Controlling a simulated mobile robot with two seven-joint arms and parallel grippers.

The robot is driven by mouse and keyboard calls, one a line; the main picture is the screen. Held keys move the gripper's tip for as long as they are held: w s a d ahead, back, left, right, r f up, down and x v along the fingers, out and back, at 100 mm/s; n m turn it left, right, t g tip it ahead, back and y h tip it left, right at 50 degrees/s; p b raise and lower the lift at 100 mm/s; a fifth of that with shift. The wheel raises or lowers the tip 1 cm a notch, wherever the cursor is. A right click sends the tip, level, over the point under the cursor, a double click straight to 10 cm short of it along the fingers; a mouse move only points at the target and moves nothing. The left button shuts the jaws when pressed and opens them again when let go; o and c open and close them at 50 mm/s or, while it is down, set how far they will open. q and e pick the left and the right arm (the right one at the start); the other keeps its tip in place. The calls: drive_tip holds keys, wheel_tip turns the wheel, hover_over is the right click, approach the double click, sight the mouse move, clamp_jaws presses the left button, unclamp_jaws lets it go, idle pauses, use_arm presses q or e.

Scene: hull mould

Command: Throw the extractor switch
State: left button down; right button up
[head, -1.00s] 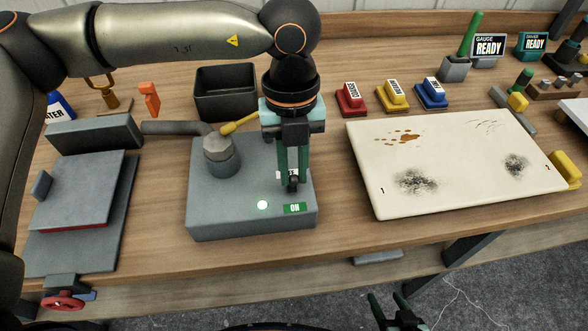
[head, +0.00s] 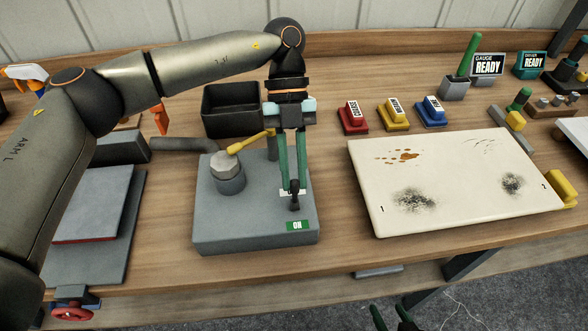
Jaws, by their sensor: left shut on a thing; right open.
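The extractor unit is a grey box (head: 225,235) left of centre on the bench. A dark switch lever (head: 294,199) stands near its right front, above a green "ON" label (head: 297,226). My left gripper (head: 294,187) points straight down over the box, its green fingers closed around the lever. The fingers hide part of the lever, so its exact tilt is hard to tell. No lit lamp shows on the box top. My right gripper (head: 392,318) is open and empty at the bottom edge, below the bench front and mostly out of frame.
A black bin (head: 230,112) is behind. A stained cream panel (head: 450,185) lies to the right, with red, yellow and blue blocks behind it. A grey press (head: 92,205) is left.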

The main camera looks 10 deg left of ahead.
use_arm(q)
drive_tip(key=c, duration=0.8)
unclamp_jaws()
drive_tip(key=shift+w, duration=0.1)
drive_tip(key=p+v, duration=0.1)
drive_tip(key=v, duration=1.1)
drive_tip(key=shift+r+p, duration=0.3)
